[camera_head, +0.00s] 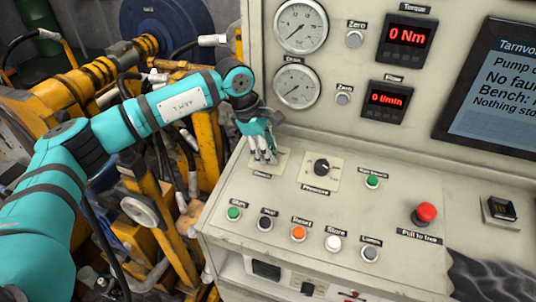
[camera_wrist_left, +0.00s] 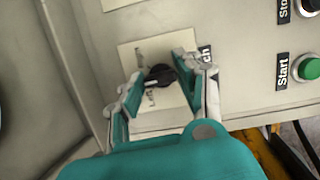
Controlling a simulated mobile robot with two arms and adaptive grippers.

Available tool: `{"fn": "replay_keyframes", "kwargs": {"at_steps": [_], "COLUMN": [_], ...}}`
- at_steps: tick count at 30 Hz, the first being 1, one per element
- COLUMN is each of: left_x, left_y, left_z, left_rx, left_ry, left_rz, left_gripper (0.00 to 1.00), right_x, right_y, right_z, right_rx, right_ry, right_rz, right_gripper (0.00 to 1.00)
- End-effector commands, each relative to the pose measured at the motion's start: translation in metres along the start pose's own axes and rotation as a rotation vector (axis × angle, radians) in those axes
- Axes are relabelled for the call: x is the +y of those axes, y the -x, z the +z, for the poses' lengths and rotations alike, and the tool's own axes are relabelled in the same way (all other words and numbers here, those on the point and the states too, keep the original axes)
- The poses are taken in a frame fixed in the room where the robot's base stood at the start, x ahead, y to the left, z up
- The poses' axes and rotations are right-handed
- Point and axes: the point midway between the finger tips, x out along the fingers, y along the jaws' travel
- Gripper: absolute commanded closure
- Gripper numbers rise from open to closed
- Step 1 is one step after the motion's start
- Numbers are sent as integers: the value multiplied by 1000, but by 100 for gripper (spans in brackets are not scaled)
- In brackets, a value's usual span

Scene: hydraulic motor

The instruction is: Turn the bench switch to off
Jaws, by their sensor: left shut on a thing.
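The bench switch is a black rotary knob (camera_wrist_left: 161,75) on a cream plate (camera_wrist_left: 143,52), left of the pressure knob in the head view. My left gripper (camera_head: 263,156) reaches down onto it from above. In the left wrist view its two fingers stand on either side of the knob and are shut on it. The knob has a pale mark, but I cannot read its setting. In the head view the gripper hides the knob, and part of its plate (camera_head: 281,163) shows. The right gripper is not in view.
The pressure knob (camera_head: 321,167) sits close to the right of my gripper. The start button (camera_head: 234,213) and several other buttons line the panel's front. A red stop button (camera_head: 425,213) stands up at the right. Gauges (camera_head: 297,87) and displays fill the upright panel behind.

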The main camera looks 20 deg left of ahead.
Motion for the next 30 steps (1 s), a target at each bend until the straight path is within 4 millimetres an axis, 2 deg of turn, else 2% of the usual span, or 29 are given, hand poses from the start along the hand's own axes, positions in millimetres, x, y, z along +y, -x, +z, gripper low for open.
{"fn": "replay_keyframes", "kwargs": {"at_steps": [5,20,21,25,30], "left_x": [1,1,1,1,0], "left_y": [0,1,1,1,0], "left_z": [0,0,0,0,0], "left_rx": [-1,0,0,0,0], "left_ry": [-45,-61,-61,-60,-60], "left_rz": [-10,-15,-15,-15,-16], "left_gripper": [97,97,60,43,42], "right_x": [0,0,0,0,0], "right_y": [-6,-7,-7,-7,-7], "right_z": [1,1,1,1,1], "right_rx": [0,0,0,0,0], "right_ry": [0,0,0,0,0], "right_rz": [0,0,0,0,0], "right_gripper": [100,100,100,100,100]}}
